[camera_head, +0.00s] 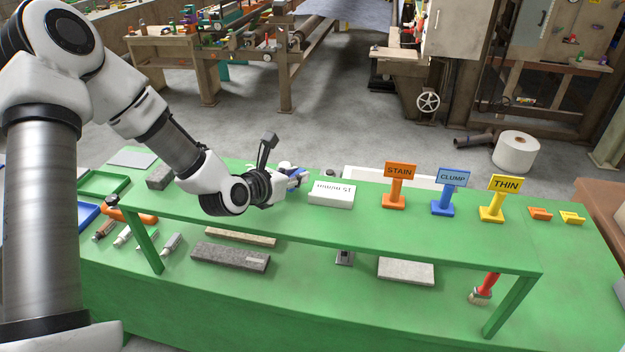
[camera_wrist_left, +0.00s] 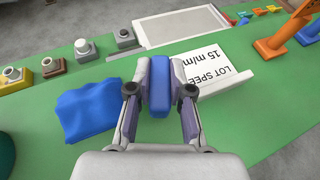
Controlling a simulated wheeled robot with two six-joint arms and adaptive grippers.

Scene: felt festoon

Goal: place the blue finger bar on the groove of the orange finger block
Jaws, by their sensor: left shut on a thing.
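My left gripper (camera_head: 281,180) is shut on the blue finger bar (camera_wrist_left: 160,86), which stands between its two fingers in the left wrist view. In the head view the gripper is over the green shelf, just left of the white block with lettering (camera_head: 331,193); little of the bar shows there. A small orange block (camera_head: 540,214), which looks like the orange finger block, sits at the right end of the shelf, well away from the gripper. Its groove is too small to make out clearly. My right gripper is not in view.
Orange (camera_head: 394,201), blue (camera_head: 443,207) and yellow (camera_head: 492,212) sign stands rise between the gripper and the orange block. A small yellow block (camera_head: 572,217) lies right of it. A crumpled blue cloth (camera_wrist_left: 87,114) lies left of the gripper in the wrist view.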

